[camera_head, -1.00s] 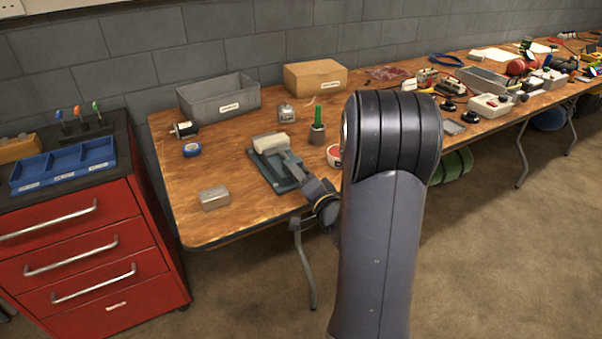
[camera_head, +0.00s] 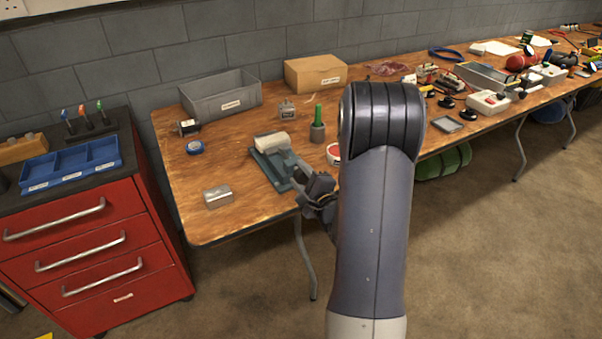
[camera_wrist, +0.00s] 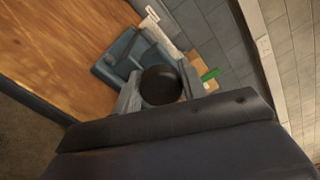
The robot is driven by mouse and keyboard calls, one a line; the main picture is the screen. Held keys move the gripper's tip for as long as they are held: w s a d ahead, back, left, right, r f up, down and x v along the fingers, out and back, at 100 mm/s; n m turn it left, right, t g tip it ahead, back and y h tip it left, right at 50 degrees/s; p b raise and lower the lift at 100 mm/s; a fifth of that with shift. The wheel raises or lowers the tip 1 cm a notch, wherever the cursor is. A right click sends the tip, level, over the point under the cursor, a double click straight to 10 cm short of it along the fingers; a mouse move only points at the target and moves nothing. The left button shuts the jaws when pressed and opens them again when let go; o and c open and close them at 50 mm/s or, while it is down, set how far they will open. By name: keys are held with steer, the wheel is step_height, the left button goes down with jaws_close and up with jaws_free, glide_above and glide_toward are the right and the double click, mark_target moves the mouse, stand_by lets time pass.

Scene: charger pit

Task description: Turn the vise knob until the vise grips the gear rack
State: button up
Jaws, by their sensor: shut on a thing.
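The teal vise (camera_head: 268,172) stands on the wooden bench near its front edge; it also shows in the wrist view (camera_wrist: 112,58). A pale bar (camera_head: 274,141), which looks like the gear rack, lies at the vise's far end; its ridged white end shows in the wrist view (camera_wrist: 162,24). My gripper (camera_head: 303,176) is at the vise's near end. In the wrist view its grey fingers sit on either side of the round black vise knob (camera_wrist: 161,86) and are shut on it. I cannot tell whether the vise jaws touch the bar.
A metal block (camera_head: 217,196) and a blue tape roll (camera_head: 195,147) lie left of the vise. A grey bin (camera_head: 222,96) and a cardboard box (camera_head: 315,74) stand behind.

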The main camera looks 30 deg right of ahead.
steer(key=shift+m, duration=0.6)
steer(key=o, duration=0.9)
steer(key=shift+o, duration=0.2)
steer(key=s, duration=1)
steer(key=shift+s+d, duration=0.15)
steer(key=shift+s, duration=0.25)
